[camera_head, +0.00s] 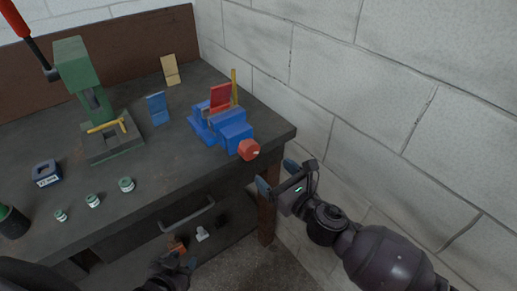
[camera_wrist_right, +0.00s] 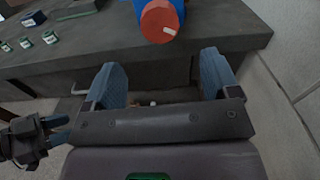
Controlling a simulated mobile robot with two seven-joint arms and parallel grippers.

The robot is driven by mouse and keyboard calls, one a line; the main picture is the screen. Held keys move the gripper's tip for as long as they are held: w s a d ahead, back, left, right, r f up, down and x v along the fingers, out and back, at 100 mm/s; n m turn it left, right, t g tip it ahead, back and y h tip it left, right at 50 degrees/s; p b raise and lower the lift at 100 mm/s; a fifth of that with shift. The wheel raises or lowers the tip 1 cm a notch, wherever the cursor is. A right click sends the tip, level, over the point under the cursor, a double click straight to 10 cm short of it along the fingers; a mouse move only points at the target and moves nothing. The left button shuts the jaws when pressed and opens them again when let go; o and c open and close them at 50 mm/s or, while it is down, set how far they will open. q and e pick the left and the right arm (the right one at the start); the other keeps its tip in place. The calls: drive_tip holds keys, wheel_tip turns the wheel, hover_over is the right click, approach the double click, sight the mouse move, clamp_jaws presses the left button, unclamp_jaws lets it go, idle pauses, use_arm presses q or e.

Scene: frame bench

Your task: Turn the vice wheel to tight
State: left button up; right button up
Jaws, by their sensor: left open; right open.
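The blue vice (camera_head: 232,130) sits near the right corner of the dark bench. Its red wheel (camera_head: 249,149) faces the bench's front edge and carries a small pale mark. In the right wrist view the wheel (camera_wrist_right: 160,21) is at the top centre, beyond the fingers, with the mark toward its lower right. A red plate (camera_head: 221,97) stands at the vice's jaws. My right gripper (camera_head: 276,176) is open and empty, off the bench corner, apart from the wheel. My left gripper (camera_head: 174,264) is open, low in front of the bench; it also shows in the right wrist view (camera_wrist_right: 58,130).
A yellow bar (camera_head: 234,88) stands upright behind the vice. A green press (camera_head: 85,95) with a red-tipped lever stands at left. Several small jars (camera_head: 126,184) and a blue weight (camera_head: 47,173) are on the bench. A drawer handle (camera_head: 188,214) juts from the front. A block wall (camera_head: 400,90) closes the right.

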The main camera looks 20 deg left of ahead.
sight(251, 151)
drive_tip(key=w+a+n, duration=0.1)
drive_tip(key=w+a, duration=0.1)
drive_tip(key=a, duration=0.1)
drive_tip(key=w+a+n, duration=0.1)
drive_tip(key=w+a, duration=0.1)
drive_tip(key=w+a+n+b, duration=0.1)
drive_tip(key=w+a, duration=0.1)
drive_tip(key=a, duration=0.1)
drive_tip(key=shift+w+a+r+n, duration=0.1)
drive_tip(key=shift+w+a+n, duration=0.2)
drive_tip(key=shift+a, duration=0.05)
use_arm(q)
drive_tip(key=shift+s+f, duration=0.2)
drive_tip(key=shift+f, duration=0.6)
use_arm(e)
drive_tip(key=c, duration=0.8)
use_arm(q)
drive_tip(key=shift+s+a+f, duration=0.1)
drive_tip(key=shift+s, duration=0.15)
use_arm(e)
drive_tip(key=shift+c, duration=0.6)
